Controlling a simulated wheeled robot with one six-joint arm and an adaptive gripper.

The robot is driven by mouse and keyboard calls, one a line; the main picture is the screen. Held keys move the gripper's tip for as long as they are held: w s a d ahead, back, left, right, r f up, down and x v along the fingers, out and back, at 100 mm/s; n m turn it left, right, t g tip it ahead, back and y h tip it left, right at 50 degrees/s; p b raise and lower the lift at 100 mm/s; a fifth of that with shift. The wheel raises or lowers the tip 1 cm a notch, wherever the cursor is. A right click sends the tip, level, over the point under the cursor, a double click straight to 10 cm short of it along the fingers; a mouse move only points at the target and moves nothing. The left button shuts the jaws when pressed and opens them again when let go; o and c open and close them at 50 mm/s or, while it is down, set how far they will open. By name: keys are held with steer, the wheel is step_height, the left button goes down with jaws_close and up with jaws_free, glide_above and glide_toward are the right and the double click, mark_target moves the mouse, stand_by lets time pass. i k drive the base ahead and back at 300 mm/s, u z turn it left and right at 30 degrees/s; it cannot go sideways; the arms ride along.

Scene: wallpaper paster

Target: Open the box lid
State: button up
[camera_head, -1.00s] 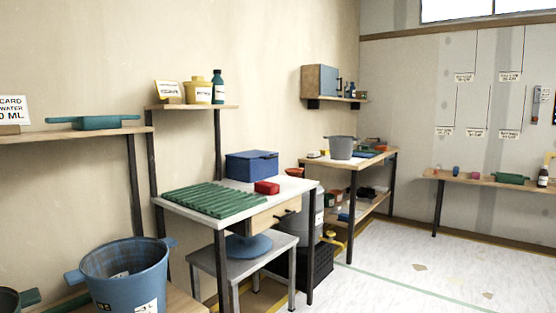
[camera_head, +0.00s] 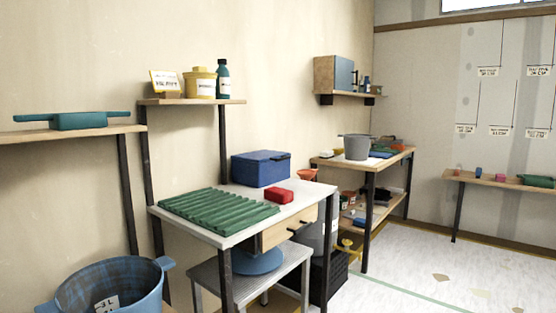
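A blue box (camera_head: 261,170) stands at the back of the white-topped table (camera_head: 325,191), against the wall. Its lid (camera_head: 262,156) looks shut, with a dark handle or latch at its right end. A red block (camera_head: 278,195) lies just in front of the box. A green ridged mat (camera_head: 217,214) lies to the left on the same table. My gripper is not in view.
A blue bucket (camera_head: 108,285) is at the lower left. A grey stool (camera_head: 253,277) with a blue round item stands under the table. A dark crate (camera_head: 330,277) is to its right. The floor at right (camera_head: 460,260) is mostly clear.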

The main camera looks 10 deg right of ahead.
mark_target(259, 155)
steer(key=k, duration=0.65)
steer(key=z, duration=0.8)
steer(key=i, duration=1.7)
steer(key=u, duration=0.9)
steer(key=i, duration=0.65)
steer(key=u, duration=0.75)
